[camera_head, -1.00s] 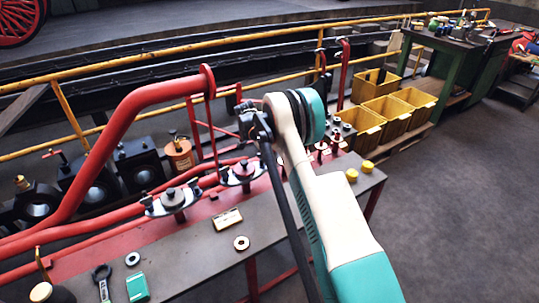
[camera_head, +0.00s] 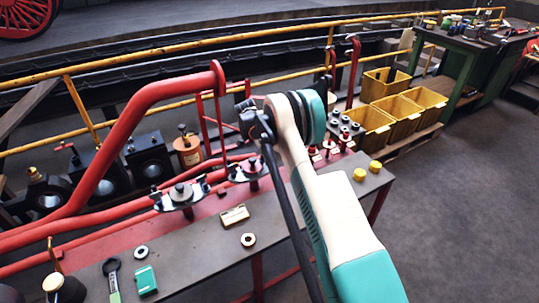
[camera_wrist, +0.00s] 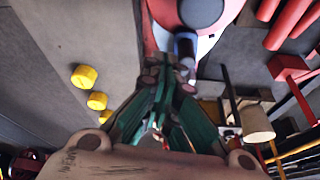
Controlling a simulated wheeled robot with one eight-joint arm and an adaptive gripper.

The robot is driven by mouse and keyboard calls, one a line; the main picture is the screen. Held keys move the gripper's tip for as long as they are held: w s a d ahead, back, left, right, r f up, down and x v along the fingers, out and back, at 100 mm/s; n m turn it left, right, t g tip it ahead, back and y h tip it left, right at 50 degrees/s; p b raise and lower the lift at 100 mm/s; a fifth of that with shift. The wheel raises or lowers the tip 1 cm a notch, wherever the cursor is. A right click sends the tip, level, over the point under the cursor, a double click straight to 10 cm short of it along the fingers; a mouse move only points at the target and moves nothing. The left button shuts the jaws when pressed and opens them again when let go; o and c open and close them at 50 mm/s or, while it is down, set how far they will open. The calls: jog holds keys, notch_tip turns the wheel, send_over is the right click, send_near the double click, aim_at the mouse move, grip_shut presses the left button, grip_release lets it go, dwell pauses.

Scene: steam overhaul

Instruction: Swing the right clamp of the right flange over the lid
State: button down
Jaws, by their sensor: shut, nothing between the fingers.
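The right flange (camera_head: 247,170) sits on the red pipework behind the bench in the head view, with dark clamps at its sides and a dark knob on top. My arm passes close to its right. In the wrist view, a round dark lid-like top (camera_wrist: 202,12) over a red and pale body shows at the top. A dark blue cylindrical piece (camera_wrist: 186,45), possibly part of a clamp, stands just beyond my fingers. My gripper (camera_wrist: 165,75) is shut and empty, its tips close to that piece; I cannot tell whether they touch. The arm hides the gripper in the head view.
A second flange (camera_head: 180,195) stands to the left. A thick red pipe (camera_head: 130,110) arches over the bench's left side. The bench (camera_head: 200,250) holds a brass-coloured block, rings and yellow caps (camera_head: 375,166). Yellow bins (camera_head: 410,108) stand behind at right; open floor lies right.

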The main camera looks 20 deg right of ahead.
jog(key=shift+w+a, duration=0.15)
dwell(0.6)
jog(key=shift+s+d, duration=0.2)
jog(key=shift+d, duration=0.05)
notch_tip(320, 180, up, 9)
jog(key=p, duration=0.3)
jog(key=shift+r, duration=0.2)
jog(key=shift+s, duration=0.1)
dwell(0.3)
